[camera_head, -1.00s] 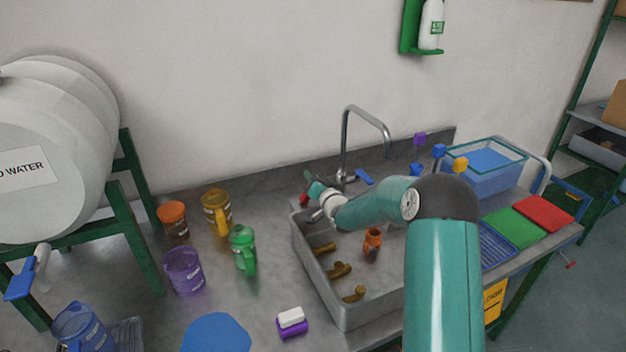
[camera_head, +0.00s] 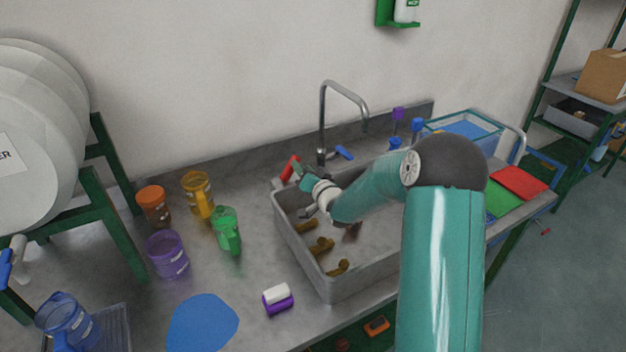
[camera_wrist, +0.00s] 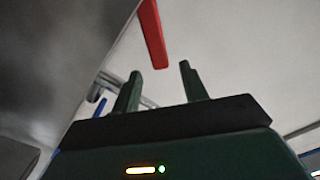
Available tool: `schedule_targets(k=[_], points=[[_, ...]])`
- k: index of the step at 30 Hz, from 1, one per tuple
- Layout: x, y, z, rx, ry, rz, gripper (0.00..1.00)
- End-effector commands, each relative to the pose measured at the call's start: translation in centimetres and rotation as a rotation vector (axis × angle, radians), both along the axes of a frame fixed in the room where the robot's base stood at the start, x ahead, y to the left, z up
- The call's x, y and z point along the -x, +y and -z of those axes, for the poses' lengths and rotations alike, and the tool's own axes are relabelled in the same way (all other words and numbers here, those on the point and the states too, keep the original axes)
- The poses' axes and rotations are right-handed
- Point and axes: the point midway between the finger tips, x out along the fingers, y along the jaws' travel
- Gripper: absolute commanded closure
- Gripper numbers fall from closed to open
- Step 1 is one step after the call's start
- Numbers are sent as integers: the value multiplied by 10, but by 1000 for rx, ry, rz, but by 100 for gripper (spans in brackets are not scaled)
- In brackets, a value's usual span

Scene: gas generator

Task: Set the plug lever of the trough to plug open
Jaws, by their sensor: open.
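The trough is the grey metal basin (camera_head: 345,288) set in the counter. Its plug lever (camera_head: 290,168) is a red bar at the basin's back left corner, tilted with its upper end leaning right. My gripper (camera_head: 305,175) is just right of the lever, above the basin's back left edge. In the wrist view, my gripper (camera_wrist: 159,72) is open with nothing between its two dark green fingers. The red lever (camera_wrist: 152,35) shows just beyond the fingertips, apart from them in the picture. The lever's base and the plug are not clearly visible.
A tap (camera_head: 322,120) with a blue handle (camera_head: 344,152) stands behind the basin. Brown objects (camera_head: 321,246) lie in it. A green mug (camera_head: 226,232), yellow mug (camera_head: 198,195) and orange jar (camera_head: 153,206) stand left. My arm hides the basin's right part.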

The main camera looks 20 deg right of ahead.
Motion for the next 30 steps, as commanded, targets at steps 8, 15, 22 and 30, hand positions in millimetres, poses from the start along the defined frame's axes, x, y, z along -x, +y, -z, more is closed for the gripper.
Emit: schedule_targets(k=[8, 15, 22, 30], points=[[50, -10, 0, 1, 1, 0, 56], [61, -12, 0, 0, 1, -1, 56], [61, -12, 0, 1, 0, 0, 70], [61, -22, 0, 63, -20, 5, 100]])
